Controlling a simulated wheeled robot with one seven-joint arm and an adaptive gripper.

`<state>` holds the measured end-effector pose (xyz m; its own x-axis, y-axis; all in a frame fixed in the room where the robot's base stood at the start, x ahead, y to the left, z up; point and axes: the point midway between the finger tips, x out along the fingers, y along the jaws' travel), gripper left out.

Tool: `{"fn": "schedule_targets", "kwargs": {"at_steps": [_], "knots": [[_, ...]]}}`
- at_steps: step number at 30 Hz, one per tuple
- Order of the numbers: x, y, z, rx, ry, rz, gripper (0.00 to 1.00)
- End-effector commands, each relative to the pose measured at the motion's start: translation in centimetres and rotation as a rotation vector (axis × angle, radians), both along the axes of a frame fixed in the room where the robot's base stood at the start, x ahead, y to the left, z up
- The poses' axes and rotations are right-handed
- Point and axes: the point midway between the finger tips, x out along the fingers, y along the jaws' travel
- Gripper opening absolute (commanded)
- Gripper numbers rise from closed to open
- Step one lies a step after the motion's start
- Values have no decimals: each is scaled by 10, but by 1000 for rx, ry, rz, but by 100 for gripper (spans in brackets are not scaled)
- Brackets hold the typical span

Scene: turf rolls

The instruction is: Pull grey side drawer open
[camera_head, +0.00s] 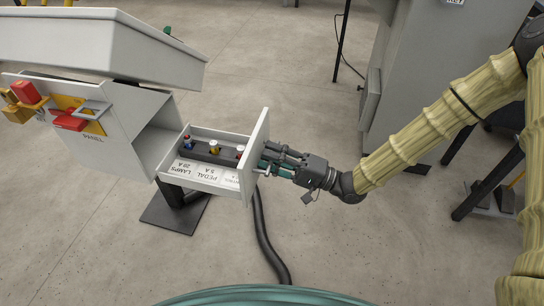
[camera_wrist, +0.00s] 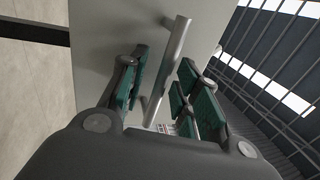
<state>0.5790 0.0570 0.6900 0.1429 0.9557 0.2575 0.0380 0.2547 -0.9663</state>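The grey side drawer (camera_head: 256,150) stands pulled out of its light grey cabinet (camera_head: 112,148) in the head view. Labels and several small coloured parts show inside it. My gripper (camera_head: 275,161) is at the outer face of the drawer front, reaching in from the right. In the wrist view the metal bar handle (camera_wrist: 172,68) runs between the green-padded fingers of my gripper (camera_wrist: 165,95), in front of the drawer front (camera_wrist: 110,35). Gaps show between the pads and the bar, so the fingers look open around it. Contact at the fingertips is hard to judge.
A red and yellow switch assembly (camera_head: 72,115) sits on the cabinet's left face. A sloped grey panel (camera_head: 100,45) tops the cabinet. A black cable (camera_head: 264,235) lies on the floor below the drawer. A tall grey cabinet (camera_head: 425,75) stands behind my arm. Open concrete floor lies between.

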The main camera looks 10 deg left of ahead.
Motion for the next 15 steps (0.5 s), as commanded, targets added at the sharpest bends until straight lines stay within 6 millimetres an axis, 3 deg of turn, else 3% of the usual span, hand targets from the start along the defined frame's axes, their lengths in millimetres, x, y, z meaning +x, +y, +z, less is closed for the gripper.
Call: {"fn": "schedule_targets", "kwargs": {"at_steps": [8,15], "knots": [[-2,-16,-4,0,1,-2,32],[-8,-56,-15,0,1,-3,32]]}}
